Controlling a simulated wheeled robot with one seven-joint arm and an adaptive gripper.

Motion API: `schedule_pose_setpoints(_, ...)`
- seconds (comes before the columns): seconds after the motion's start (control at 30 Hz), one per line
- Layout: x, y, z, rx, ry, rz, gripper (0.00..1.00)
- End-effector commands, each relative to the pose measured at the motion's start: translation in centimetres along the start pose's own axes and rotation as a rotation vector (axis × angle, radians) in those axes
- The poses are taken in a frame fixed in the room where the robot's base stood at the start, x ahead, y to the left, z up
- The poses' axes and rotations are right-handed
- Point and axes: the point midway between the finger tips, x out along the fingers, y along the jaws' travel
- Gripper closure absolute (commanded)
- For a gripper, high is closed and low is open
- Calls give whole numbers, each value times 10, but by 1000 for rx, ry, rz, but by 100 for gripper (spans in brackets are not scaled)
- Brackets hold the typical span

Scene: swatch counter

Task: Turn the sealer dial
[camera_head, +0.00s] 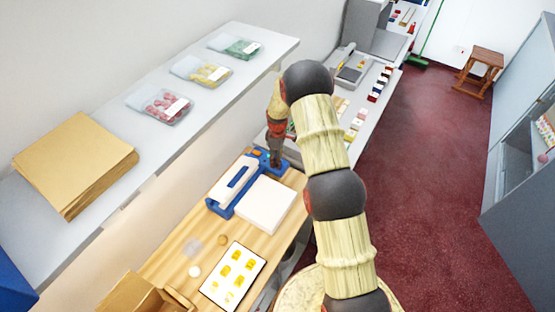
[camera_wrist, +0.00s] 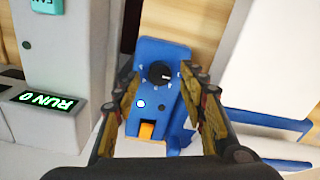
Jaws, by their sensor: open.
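The sealer (camera_head: 232,187) is a blue and white device on the wooden counter in the head view. In the wrist view its blue end (camera_wrist: 160,95) carries a black round dial (camera_wrist: 159,74) with a light pointer mark, a small lit spot and an orange switch (camera_wrist: 147,130). My gripper (camera_wrist: 160,108) is open, its two fingers to the left and right of the blue end. The dial is ahead of the fingertips and between them in the picture; I see no contact. In the head view my gripper (camera_head: 276,158) is over the sealer's far end and hides the dial.
A white device with a green "RUN 0" display (camera_wrist: 42,101) stands close on the left in the wrist view. A white block (camera_head: 265,205) lies beside the sealer. A shelf (camera_head: 215,95) with trays and brown envelopes (camera_head: 75,160) runs above the counter. A sample card (camera_head: 233,275) lies nearer.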

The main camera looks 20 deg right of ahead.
Motion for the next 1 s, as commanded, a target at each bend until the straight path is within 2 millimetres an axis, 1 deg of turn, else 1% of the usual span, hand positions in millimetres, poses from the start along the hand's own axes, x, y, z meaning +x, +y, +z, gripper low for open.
schedule_pose_setpoints(0.13, 8, 0, 0, 0, 1, 1, 58)
schedule_pose_setpoints(0.4, 9, 0, 0, 1, 1, 1, 58)
schedule_pose_setpoints(1.0, 9, 0, 0, 1, 1, 1, 92)
